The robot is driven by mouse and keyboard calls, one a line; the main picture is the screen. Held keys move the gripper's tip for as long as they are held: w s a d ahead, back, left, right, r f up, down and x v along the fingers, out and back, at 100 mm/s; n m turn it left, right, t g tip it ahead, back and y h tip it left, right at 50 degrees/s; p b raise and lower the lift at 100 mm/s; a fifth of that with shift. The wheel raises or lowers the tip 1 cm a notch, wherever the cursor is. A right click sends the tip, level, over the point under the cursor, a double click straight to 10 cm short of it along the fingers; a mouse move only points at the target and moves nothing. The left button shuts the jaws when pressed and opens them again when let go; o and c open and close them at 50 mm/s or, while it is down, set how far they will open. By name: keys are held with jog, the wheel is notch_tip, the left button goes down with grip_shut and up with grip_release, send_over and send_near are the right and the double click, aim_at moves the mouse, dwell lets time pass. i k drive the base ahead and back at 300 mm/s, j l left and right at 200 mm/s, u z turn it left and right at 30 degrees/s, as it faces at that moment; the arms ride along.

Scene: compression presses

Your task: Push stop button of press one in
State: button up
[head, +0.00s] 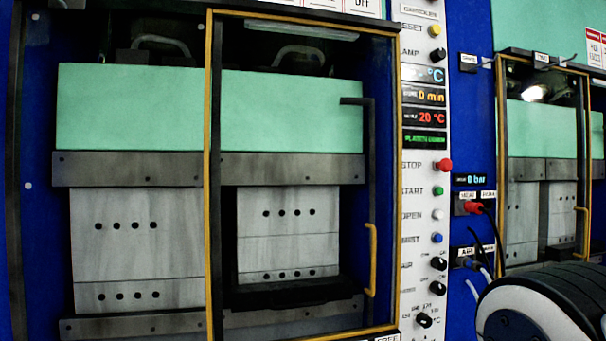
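The red stop button (443,165) sits on the white control panel (418,270) of the large press (210,110), next to the label "STOP". It is a mushroom-shaped knob that stands out from the panel. I cannot tell from this view whether it is pushed in. My gripper is not in view. A white and dark ribbed rounded part at the lower right looks like part of my arm, well to the right of and below the stop button.
A green start button (438,191), white open button (437,214) and blue button (437,238) sit below. A yellow-framed door (211,180) with a yellow handle (372,260) is left of the panel. A second press (548,130) stands right.

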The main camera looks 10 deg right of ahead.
aim_at(445, 165)
jog(key=z, duration=0.8)
